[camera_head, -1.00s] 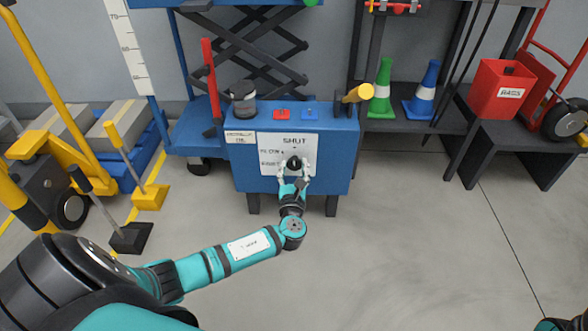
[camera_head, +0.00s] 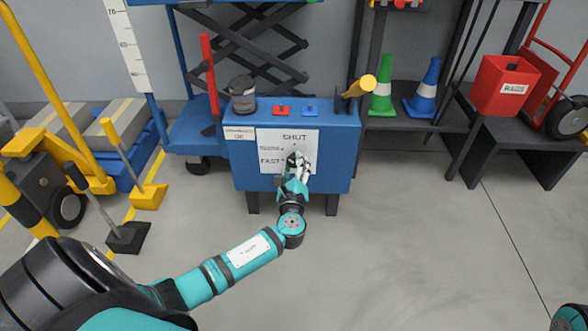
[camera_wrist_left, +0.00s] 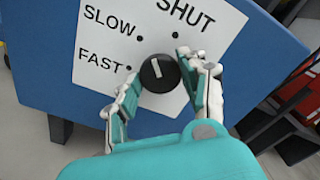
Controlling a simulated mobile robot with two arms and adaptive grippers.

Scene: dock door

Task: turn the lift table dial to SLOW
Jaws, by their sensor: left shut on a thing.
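The dial (camera_wrist_left: 158,73) is a round black knob with a white line, on a white panel (camera_wrist_left: 88,60) marked SHUT, SLOW and FAST, each with a dot beside it. The white line runs roughly upward in the left wrist view, tilted slightly left. I cannot tell exactly which mark it points at. My left gripper (camera_wrist_left: 158,82) is shut on the dial, one finger on each side. In the head view my left gripper (camera_head: 298,168) covers the dial, and the panel (camera_head: 270,140) shows on the front of a blue box (camera_head: 335,170). My right gripper is out of view.
Green and blue cones (camera_head: 424,90) stand on a shelf to the right. The floor in front is clear.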

